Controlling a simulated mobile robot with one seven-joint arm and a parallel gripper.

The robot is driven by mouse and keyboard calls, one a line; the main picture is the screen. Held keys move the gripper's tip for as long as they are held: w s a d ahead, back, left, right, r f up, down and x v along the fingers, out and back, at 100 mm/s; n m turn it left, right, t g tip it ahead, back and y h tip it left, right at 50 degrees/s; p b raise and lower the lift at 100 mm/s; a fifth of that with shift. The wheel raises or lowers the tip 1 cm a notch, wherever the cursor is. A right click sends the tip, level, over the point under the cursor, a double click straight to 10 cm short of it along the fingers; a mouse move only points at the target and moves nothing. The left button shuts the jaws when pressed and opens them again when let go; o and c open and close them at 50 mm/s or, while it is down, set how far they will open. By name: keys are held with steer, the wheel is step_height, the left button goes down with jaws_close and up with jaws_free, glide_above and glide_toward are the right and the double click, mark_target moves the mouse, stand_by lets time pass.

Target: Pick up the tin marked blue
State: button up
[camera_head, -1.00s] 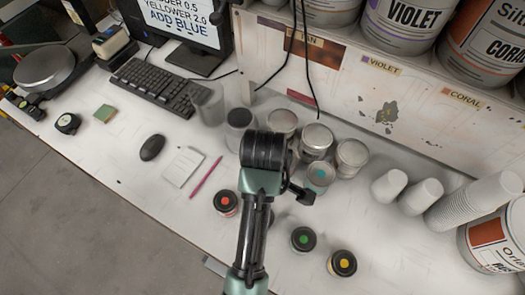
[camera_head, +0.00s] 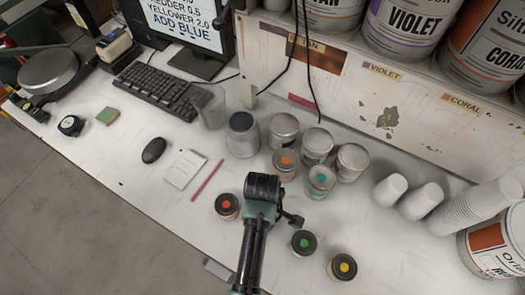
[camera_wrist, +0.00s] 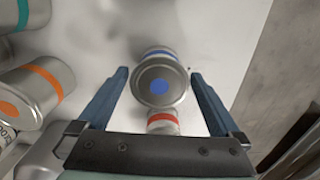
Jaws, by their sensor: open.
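The blue-marked tin (camera_wrist: 160,86) shows in the wrist view, with a blue dot on its grey lid and a blue band on its side. It lies in the gap between the two fingers of my gripper (camera_wrist: 160,76), which is open and empty. Clear gaps show on both sides of the lid. How far the fingertips are above or around the tin I cannot tell. In the head view my arm and wrist hide this tin and the fingers.
Close by stand tins marked red (camera_head: 227,206), orange (camera_head: 285,162), teal (camera_head: 320,180), green (camera_head: 303,242) and yellow (camera_head: 343,265). A red-banded tin (camera_wrist: 163,122) shows just below the blue one in the wrist view. Larger grey tins (camera_head: 317,144) stand behind. Paper cups (camera_head: 389,187) stand right.

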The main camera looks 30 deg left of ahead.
steer(key=c, duration=1.3)
